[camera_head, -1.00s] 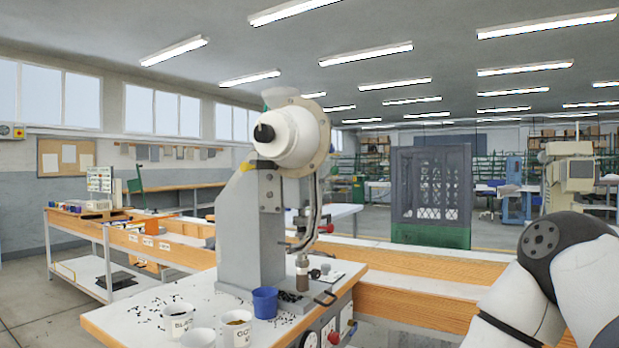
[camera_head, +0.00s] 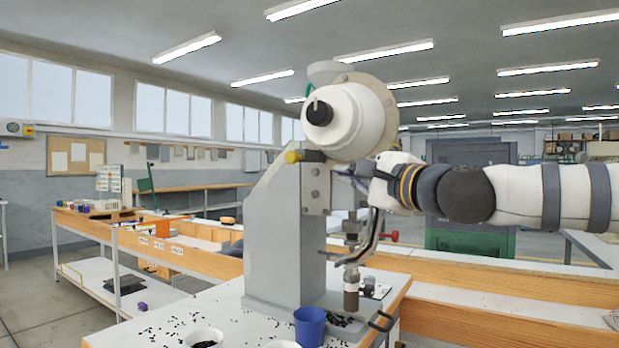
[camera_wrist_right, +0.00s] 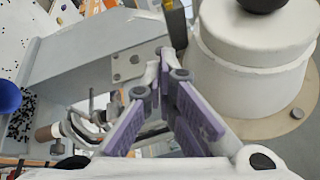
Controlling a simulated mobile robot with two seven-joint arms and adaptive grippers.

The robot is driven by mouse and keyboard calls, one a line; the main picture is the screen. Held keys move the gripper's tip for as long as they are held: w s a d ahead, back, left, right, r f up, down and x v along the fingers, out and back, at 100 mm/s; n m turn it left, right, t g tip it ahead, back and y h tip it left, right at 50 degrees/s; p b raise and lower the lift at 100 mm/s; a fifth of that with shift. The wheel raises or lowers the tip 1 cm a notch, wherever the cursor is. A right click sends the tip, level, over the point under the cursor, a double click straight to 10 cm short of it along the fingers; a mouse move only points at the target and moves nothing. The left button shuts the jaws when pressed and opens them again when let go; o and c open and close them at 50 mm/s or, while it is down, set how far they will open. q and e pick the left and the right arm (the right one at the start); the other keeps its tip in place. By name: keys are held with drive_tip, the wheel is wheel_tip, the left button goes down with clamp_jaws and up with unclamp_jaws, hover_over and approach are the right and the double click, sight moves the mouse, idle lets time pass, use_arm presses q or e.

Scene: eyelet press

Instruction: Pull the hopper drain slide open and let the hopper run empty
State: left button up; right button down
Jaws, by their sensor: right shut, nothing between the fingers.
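The hopper is a white drum (camera_head: 352,125) with a black knob on its front and a round cream plate behind, on top of the grey press (camera_head: 275,235). In the right wrist view the drum (camera_wrist_right: 250,75) fills the upper right. A yellow knob (camera_head: 292,156) sits at the drum's lower left; I cannot tell whether it is the drain slide. My right gripper (camera_head: 348,172) is just below the drum. Its purple-padded fingers (camera_wrist_right: 163,62) are shut and empty, near the grey bracket plate. A blue cup (camera_head: 310,327) stands below, at the press foot. My left gripper is out of view.
Curved feed track and press tool (camera_head: 352,285) hang under my right gripper. Black eyelets are scattered on the bench top (camera_head: 235,305), with white cups at its front edge. A long wooden bench (camera_head: 510,290) runs behind. Open air lies left of the press.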

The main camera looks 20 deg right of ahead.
sight(303, 158)
drive_tip(key=w+a+r, duration=0.1)
drive_tip(key=w+a, duration=0.3)
drive_tip(key=w, duration=0.1)
drive_tip(key=shift+a+r, duration=0.25)
drive_tip(key=shift+a, duration=0.1)
drive_tip(key=shift+w, duration=0.1)
